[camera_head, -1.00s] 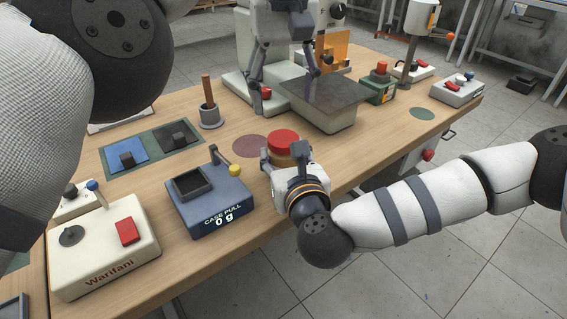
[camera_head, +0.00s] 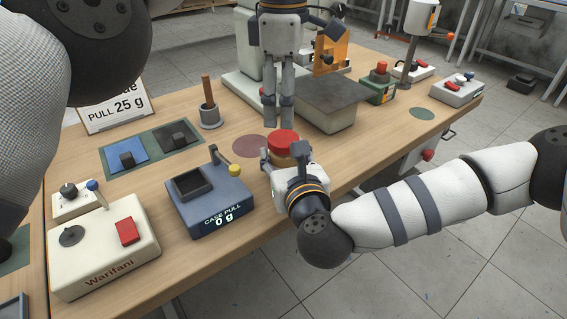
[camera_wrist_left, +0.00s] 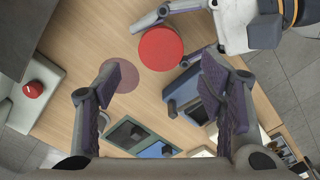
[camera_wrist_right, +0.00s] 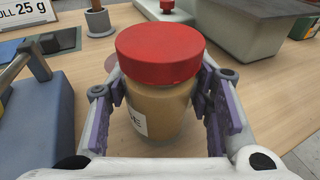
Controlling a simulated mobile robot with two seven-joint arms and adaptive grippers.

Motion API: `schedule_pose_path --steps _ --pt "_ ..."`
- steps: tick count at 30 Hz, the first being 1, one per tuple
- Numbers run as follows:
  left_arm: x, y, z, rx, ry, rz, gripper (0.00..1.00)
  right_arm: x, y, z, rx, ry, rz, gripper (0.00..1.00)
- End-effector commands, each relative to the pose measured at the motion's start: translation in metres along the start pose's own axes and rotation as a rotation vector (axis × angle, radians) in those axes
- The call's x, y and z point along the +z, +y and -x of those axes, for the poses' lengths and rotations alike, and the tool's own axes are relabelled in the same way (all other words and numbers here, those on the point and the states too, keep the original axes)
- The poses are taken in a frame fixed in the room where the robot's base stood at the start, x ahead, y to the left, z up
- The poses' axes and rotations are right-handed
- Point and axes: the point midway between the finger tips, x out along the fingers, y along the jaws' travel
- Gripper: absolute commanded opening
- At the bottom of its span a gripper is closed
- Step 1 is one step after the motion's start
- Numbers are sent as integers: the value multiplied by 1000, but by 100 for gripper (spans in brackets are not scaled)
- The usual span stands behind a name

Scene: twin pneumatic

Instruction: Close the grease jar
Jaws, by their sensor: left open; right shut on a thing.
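The grease jar (camera_wrist_right: 158,108) is a clear jar with tan contents and a pale label, upright on the table. Its red lid (camera_wrist_right: 160,52) sits on top; how tight it is cannot be told. The lid also shows in the head view (camera_head: 284,142) and from above in the left wrist view (camera_wrist_left: 161,48). My right gripper (camera_head: 283,160) is shut on the jar's body below the lid. My left gripper (camera_head: 279,126) is open and empty, pointing down just behind the jar in the head view. In the left wrist view the lid lies beyond its fingertips (camera_wrist_left: 160,75).
The case pull scale (camera_head: 205,205) stands left of the jar, with the cream Warifani box (camera_head: 105,262) farther left. A grey bin (camera_head: 325,108) stands behind right. A cup with a brown stick (camera_head: 209,115) and a round maroon mat (camera_head: 250,146) lie behind left.

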Motion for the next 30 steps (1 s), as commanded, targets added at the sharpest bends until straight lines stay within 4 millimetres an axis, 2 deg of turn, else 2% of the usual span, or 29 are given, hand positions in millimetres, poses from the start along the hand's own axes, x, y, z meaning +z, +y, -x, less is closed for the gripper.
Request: schedule_pose_path --steps 6,10,15,22,23,27,29,30 --pt "0 -2 -37 -3 -2 -4 63 0 0 0 0 1 0 0" --pt "0 -1 -53 -1 -1 -3 63 0 0 0 0 1 0 0" --pt "1 -1 -62 0 -2 -2 63 0 0 0 0 1 0 0" --pt "1 -1 -63 1 -2 -3 63 0 0 0 0 1 0 0" --pt "1 -1 -63 1 -2 -3 61 0 0 0 0 1 0 0" --pt "1 -1 -63 1 -2 -3 29 0 0 0 0 1 0 0" --pt "1 -1 -62 1 -2 -3 16 0 0 0 0 1 0 0" --pt "1 -1 -62 1 -2 -3 13 0 0 0 0 1 0 0"
